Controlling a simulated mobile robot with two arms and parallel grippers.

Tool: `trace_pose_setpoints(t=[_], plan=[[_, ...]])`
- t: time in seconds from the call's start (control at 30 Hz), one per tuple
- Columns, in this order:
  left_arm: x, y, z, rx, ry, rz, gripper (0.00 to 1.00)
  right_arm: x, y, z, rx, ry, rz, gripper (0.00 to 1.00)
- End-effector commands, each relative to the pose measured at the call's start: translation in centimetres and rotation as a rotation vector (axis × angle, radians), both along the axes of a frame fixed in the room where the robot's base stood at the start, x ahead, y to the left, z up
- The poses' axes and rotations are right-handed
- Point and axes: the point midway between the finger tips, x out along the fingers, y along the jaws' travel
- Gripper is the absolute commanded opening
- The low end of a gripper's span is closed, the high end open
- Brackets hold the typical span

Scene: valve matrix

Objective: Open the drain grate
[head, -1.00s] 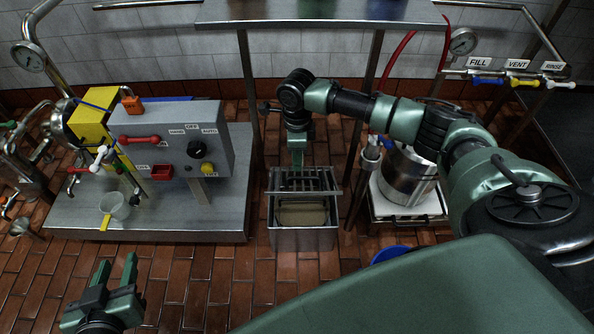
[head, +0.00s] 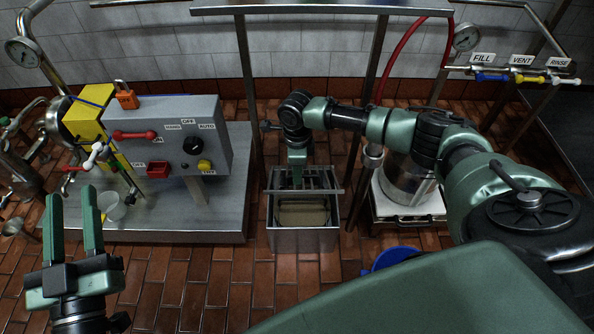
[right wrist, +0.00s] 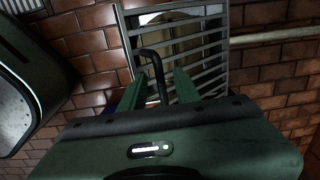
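The drain grate (head: 325,181) is a slatted metal panel over the back part of a metal box (head: 305,240) on the floor. A beige thing (head: 302,214) shows inside the box in front of the slats. In the right wrist view the grate (right wrist: 208,50) has a black bent handle (right wrist: 153,60). My right gripper (right wrist: 158,74) has one green finger on each side of the handle, apart from each other; I cannot tell whether either touches it. In the head view my right gripper (head: 297,180) points down at the grate. My left gripper (head: 72,195) is open and empty at lower left.
A bench (head: 200,222) with a grey control box (head: 185,140) and a small pale cup (head: 111,206) stands left. A steel pot (head: 408,178) on a white stand and a blue bucket (head: 390,257) are right. Metal posts flank the grate. Tiled floor is clear in front.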

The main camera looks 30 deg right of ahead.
Motion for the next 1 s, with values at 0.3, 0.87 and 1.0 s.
trace_pose_setpoints(t=[0.3,0.87,1.0], plan=[[0.01,0.0,-0.02,0.0,0.001,0.0,0.36,0.01,0.01,0.03,0.0,0.0,0.0,0.0],[0.03,0.02,-0.07,0.0,0.003,0.001,0.36,-0.01,0.01,0.03,0.001,0.001,0.0,0.0],[0.03,0.02,-0.08,0.001,0.004,0.001,0.36,-0.01,0.0,0.04,0.0,0.0,0.0,0.0]])
